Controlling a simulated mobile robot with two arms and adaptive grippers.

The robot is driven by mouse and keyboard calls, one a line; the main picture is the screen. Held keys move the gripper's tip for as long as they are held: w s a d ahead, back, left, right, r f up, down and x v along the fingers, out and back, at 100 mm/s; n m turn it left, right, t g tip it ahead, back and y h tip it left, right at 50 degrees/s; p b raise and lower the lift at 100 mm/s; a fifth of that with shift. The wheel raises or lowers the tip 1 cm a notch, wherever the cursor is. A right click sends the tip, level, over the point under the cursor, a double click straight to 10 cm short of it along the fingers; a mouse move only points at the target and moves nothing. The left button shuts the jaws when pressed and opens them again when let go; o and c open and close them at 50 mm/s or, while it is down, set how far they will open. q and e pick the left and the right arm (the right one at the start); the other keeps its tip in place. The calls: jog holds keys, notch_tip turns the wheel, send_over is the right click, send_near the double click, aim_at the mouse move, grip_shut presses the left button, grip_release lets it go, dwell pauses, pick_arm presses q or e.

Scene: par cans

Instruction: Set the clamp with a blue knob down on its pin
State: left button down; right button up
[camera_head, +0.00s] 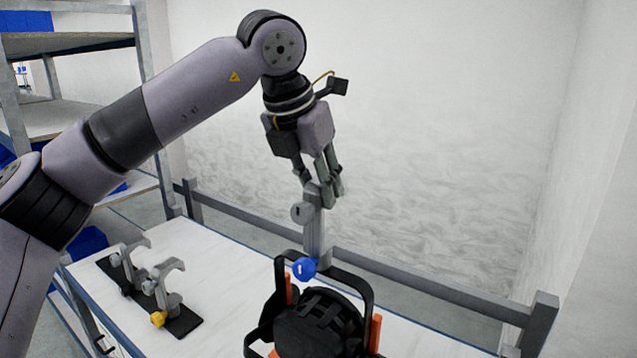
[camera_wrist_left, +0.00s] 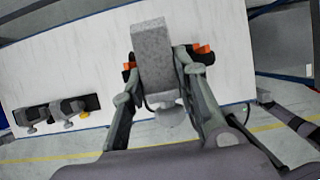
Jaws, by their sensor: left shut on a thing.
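The clamp with a blue knob (camera_head: 314,238) is a grey piece with its blue knob (camera_head: 304,269) at the lower end. My left gripper (camera_head: 325,192) is shut on its upper part and points down. In the left wrist view the clamp (camera_wrist_left: 153,60) is a grey block between the fingers of my left gripper (camera_wrist_left: 158,72). The knob overlaps the yoke of a black stage light in the head view; I cannot tell whether they touch. A black strip (camera_head: 188,325) on the table at left bears two grey hook clamps, one (camera_head: 163,280) with a yellow knob. I cannot make out a bare pin.
The black stage light (camera_head: 318,325) with orange parts stands on the white table (camera_head: 225,255), below the held clamp. A grey rail (camera_head: 420,290) runs along the table's far side. Metal shelving (camera_head: 75,40) stands at left. White table surface is clear between strip and light.

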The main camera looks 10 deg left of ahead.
pick_arm(q)
jog(key=c, duration=1.2)
grip_release()
jog(key=o, duration=0.6)
jog(key=shift+r, duration=0.1)
jog(key=shift+s+a+r+p, duration=0.1)
jog(key=shift+s+r+p, duration=0.1)
jog(key=shift+r+p, duration=0.2)
jog(key=p+v, duration=0.4)
jog(key=v, duration=0.6)
dwell(0.5)
jog(key=shift+f, duration=0.1)
